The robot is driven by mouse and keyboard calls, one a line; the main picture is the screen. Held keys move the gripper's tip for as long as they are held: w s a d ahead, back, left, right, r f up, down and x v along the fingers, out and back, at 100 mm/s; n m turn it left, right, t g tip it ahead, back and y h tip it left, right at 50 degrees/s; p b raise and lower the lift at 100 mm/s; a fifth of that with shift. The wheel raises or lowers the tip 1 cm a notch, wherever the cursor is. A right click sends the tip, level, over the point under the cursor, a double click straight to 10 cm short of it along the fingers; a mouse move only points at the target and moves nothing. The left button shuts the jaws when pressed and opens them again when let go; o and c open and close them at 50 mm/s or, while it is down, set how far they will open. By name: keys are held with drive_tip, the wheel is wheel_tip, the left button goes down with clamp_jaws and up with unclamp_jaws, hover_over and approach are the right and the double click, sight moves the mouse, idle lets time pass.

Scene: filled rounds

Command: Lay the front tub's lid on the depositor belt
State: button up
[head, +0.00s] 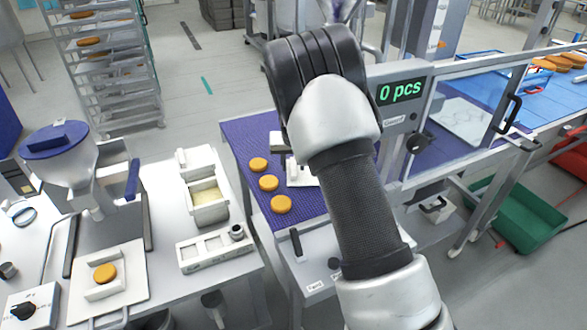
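The front tub (209,207) stands open on the white bench left of the belt, with pale yellow filling inside. Behind it a second tub (194,163) has a white lid with a handle. A white, flat piece with a raised part, looking like a lid (303,177), shows over the purple depositor belt (245,142), partly hidden by my arm. I cannot tell whether it rests on the belt or is held above it. My arm crosses the middle of the view and hides most of my gripper.
Several orange-brown rounds (269,183) lie on the belt left of the lid-like piece. A blue-lidded hopper machine (66,160) is at left. A display (401,92) reads "0 pcs".

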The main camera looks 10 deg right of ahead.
drive_tip(key=v, duration=0.9)
drive_tip(key=shift+f, duration=0.1)
